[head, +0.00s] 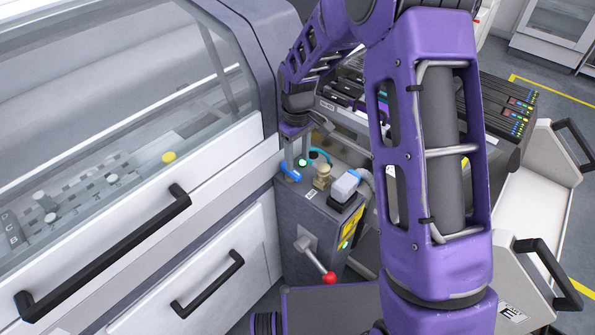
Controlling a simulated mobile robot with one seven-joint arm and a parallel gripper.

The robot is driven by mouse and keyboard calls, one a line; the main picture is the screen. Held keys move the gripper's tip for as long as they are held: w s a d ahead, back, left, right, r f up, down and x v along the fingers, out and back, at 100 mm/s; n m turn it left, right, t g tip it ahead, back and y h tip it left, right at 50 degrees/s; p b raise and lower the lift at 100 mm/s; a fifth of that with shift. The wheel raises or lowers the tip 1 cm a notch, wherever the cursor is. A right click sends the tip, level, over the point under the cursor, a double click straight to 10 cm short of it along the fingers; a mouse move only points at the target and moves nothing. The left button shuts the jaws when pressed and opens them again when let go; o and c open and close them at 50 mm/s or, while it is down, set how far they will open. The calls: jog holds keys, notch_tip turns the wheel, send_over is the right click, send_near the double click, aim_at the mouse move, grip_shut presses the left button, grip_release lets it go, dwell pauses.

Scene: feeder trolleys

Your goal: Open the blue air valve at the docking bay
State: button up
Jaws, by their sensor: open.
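The blue air valve (290,175) shows as a small blue handle on the left part of the top of the grey docking bay post (310,215). My gripper (296,160) points down just above and behind the blue handle, with its two grey fingers apart and nothing seen between them. I cannot tell whether a finger touches the handle. The valve's body and pivot are partly hidden by the fingers.
A brass fitting (322,175), a grey-white connector (345,186) and a red-knobbed lever (329,277) are on the post. A white machine with black handles (105,255) stands close on the left. A trolley with feeders (510,110) stands on the right.

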aim_at(298, 173)
notch_tip(298, 173, down, 6)
jog(key=shift+r, duration=0.2)
grip_shut()
dwell(0.4)
